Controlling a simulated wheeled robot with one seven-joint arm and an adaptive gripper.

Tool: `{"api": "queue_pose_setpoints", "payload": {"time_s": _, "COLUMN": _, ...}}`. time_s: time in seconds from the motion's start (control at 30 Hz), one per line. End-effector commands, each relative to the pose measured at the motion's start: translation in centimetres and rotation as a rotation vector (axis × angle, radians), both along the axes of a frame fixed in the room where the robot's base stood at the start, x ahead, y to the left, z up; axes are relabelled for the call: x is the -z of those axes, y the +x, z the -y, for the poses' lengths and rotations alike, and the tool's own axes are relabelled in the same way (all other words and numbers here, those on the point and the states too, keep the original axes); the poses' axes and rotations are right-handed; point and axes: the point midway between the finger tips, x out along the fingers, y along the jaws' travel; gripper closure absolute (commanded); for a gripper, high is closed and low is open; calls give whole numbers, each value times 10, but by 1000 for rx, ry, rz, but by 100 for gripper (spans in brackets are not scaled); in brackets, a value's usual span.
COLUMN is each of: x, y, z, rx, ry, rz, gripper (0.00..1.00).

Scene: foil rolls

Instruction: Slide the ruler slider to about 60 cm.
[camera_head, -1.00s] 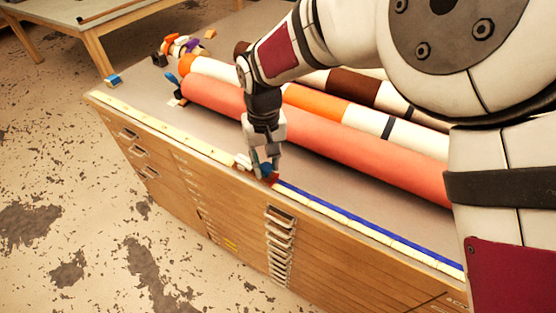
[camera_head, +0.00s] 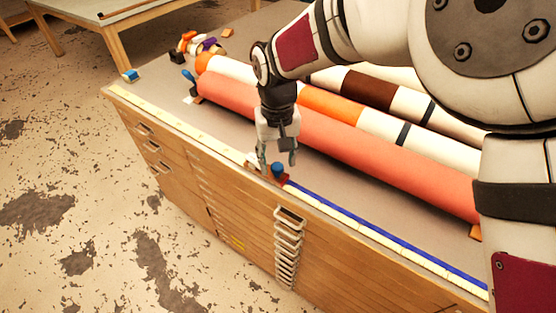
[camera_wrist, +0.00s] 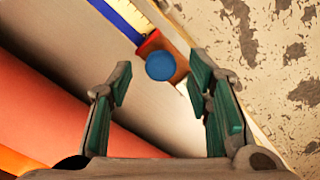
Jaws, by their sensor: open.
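The ruler (camera_head: 200,134) is a pale yellow strip along the table's front edge, with a blue band on the stretch right of the slider. The slider, a red-brown block with a round blue knob (camera_head: 278,170), sits partway along it. In the wrist view the knob (camera_wrist: 160,66) and block show beyond the fingertips. My gripper (camera_head: 277,160) is open and empty just above the slider, its fingers apart. In the wrist view the fingers (camera_wrist: 160,84) stand either side of the knob's line, clear of it. The scale's numbers are too small to read.
A long coral roll (camera_head: 350,151) lies behind the ruler, with orange, white and brown rolls behind it. Several small colourful items lie at the back left. A small blue block (camera_head: 130,75) sits near the left corner. Drawer handles (camera_head: 288,240) line the wooden front.

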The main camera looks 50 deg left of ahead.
Motion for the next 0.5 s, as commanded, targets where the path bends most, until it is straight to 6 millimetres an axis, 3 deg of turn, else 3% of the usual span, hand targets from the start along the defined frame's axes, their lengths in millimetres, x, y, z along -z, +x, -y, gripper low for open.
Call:
{"api": "queue_pose_setpoints", "payload": {"time_s": 0.3, "x": -66, "y": 0, "z": -1, "rx": 0, "ry": 6, "rz": 1, "gripper": 54}}
{"api": "queue_pose_setpoints", "payload": {"time_s": 0.5, "x": -95, "y": 0, "z": -1, "rx": 0, "ry": 4, "rz": 1, "gripper": 54}}
